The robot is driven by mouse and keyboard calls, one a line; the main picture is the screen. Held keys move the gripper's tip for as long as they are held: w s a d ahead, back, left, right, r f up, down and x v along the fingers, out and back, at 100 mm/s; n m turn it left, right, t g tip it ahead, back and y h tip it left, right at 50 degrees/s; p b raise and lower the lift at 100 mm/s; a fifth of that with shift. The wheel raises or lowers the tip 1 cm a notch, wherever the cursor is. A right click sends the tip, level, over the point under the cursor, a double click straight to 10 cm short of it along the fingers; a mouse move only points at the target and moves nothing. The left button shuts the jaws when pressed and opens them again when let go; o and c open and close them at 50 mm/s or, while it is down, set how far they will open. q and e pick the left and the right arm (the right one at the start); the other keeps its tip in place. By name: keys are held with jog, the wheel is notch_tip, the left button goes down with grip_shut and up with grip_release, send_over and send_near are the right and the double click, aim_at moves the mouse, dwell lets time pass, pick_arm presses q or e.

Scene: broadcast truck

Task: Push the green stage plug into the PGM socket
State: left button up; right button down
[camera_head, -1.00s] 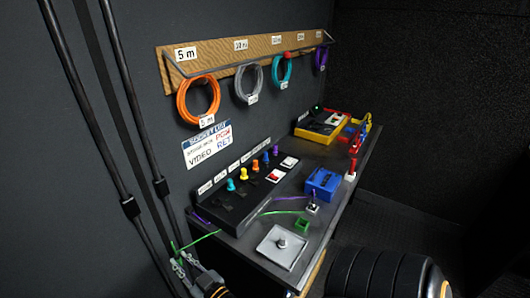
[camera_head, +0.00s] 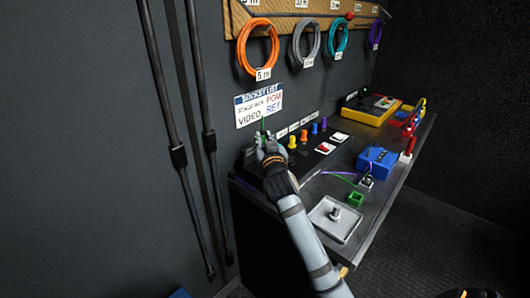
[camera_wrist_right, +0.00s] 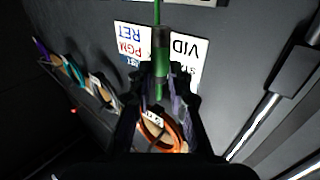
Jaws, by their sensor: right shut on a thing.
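My right gripper (camera_head: 268,150) is shut on the green stage plug and holds it over the left end of the dark socket panel (camera_head: 326,153). In the right wrist view the plug (camera_wrist_right: 161,40) stands between the fingers (camera_wrist_right: 160,78), its body dark and green with green cable at the top. In the head view only a thin green bit shows above the gripper. The gripper hides the panel's left end, and I cannot make out the PGM socket or whether the plug touches it.
Yellow, orange, blue and purple plugs stand in the panel. A socket list (camera_head: 259,107) hangs behind it. A blue box (camera_head: 377,160), a green block (camera_head: 355,199) and a grey plate (camera_head: 324,216) lie on the desk. Coiled cables hang above.

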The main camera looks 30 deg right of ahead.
jog(key=shift+d+r, duration=0.15)
jog(key=shift+r, duration=0.05)
jog(key=shift+s+r+p, duration=0.1)
jog(key=shift+p, duration=0.35)
notch_tip(320, 180, down, 5)
jog(key=b, duration=0.3)
jog(key=shift+b, duration=0.35)
jog(key=shift+f+b, duration=0.3)
jog(key=shift+f, duration=0.3)
pick_arm(q)
jog(key=w, duration=0.2)
jog(key=w+f, duration=0.1)
jog(key=w, duration=0.2)
jog(key=shift+f, duration=0.1)
jog(key=shift+r+p, duration=0.45)
pick_arm(e)
jog(key=shift+r, duration=0.1)
pick_arm(q)
jog(key=shift+f+b, duration=1.15)
pick_arm(e)
jog(key=shift+s+f, duration=0.1)
jog(key=shift+f, duration=1.4)
